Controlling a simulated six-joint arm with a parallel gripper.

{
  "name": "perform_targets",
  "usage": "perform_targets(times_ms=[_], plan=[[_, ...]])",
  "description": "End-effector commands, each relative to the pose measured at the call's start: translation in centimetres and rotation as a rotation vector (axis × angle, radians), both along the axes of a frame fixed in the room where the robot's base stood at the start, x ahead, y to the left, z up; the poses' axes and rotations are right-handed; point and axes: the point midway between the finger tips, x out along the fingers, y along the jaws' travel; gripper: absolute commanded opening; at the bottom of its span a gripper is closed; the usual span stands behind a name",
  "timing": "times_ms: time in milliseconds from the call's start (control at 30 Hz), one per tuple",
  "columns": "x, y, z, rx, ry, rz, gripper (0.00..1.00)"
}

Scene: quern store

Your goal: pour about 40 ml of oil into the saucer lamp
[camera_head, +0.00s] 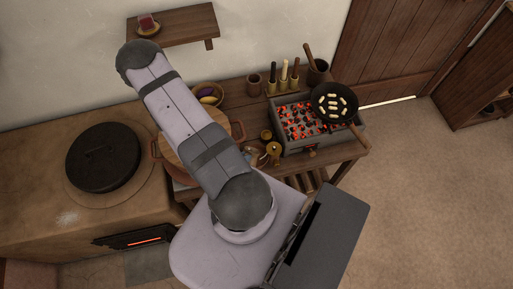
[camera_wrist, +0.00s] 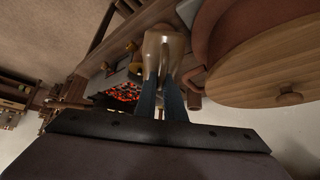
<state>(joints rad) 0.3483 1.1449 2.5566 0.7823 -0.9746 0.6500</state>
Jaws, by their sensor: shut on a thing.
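In the wrist view, my gripper (camera_wrist: 160,88) is shut on a tan-brown jug (camera_wrist: 154,45), whose handle side faces the camera between the dark blue fingers. I cannot see into the jug or tell its oil level. In the head view my arm hides most of the gripper, which is low near the front edge of the wooden table. A small brass vessel (camera_head: 273,149) stands close to the right there, with another small brass piece (camera_head: 266,135) behind it. I cannot make out the saucer lamp with certainty; no stream of oil shows.
A brazier of glowing coals (camera_head: 299,122) with a black pan (camera_head: 334,102) stands to the right. A wooden-lidded pot (camera_wrist: 262,72) is close beside the jug. A bowl (camera_head: 207,94), cups and bottles stand behind. A wall shelf (camera_head: 172,26) holds a small red item on a dish.

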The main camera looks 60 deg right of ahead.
Motion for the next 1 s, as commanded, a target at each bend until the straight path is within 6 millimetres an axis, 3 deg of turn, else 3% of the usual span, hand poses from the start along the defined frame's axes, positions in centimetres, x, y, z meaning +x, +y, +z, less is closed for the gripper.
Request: perform_targets(times_ms=[1000], plan=[[0.0,-1.8,1.0,0.202,-0.007,-0.005,0.00]])
